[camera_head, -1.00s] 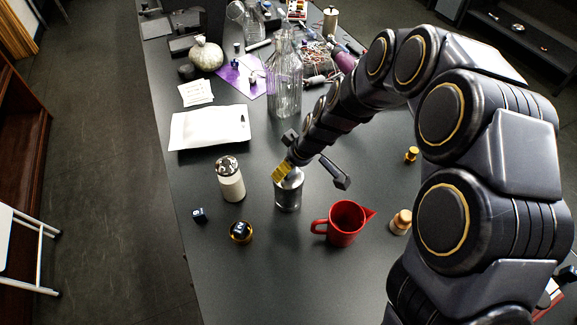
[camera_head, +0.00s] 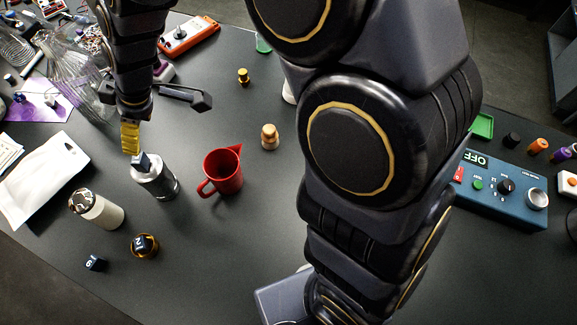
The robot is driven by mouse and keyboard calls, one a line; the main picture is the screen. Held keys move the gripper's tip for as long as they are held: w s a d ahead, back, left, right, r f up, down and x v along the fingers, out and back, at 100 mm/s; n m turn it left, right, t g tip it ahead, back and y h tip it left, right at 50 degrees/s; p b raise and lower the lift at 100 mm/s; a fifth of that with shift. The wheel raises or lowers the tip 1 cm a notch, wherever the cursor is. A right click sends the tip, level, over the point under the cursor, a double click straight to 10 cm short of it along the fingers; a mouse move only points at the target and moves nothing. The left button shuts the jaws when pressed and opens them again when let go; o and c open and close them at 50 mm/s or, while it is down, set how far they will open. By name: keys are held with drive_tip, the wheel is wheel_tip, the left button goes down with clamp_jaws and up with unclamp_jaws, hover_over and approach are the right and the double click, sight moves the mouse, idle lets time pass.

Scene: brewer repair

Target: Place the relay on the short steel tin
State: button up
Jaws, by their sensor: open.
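The short steel tin (camera_head: 158,183) stands upright on the dark table. A small blue-grey block, apparently the relay (camera_head: 144,161), sits on its top; the yellow part partly covers it, so its full outline is unclear. My gripper (camera_head: 168,126) is open just above the tin. A ribbed yellow part, apparently a finger pad, reaches down to the tin's upper left, close beside the block. The other finger spreads to the right, clear of the tin. I cannot tell whether the yellow part touches the block.
A dark cube (camera_head: 95,263) and a gold-rimmed round item (camera_head: 145,246) lie in front. A wooden peg (camera_head: 270,138) is farther right.

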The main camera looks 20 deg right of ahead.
drive_tip(key=s+d+r+m+g+h, duration=0.1)
drive_tip(key=s+d+r+m+h, duration=0.1)
drive_tip(key=s+d+m, duration=0.4)
drive_tip(key=s+d+r+m+g+h, duration=0.2)
drive_tip(key=s+d+r+m, duration=0.2)
drive_tip(key=s+d, duration=1.1)
drive_tip(key=s+m, duration=0.2)
drive_tip(key=m, duration=0.1)
drive_tip(key=shift+s+r, duration=0.2)
drive_tip(key=shift+s, duration=0.05)
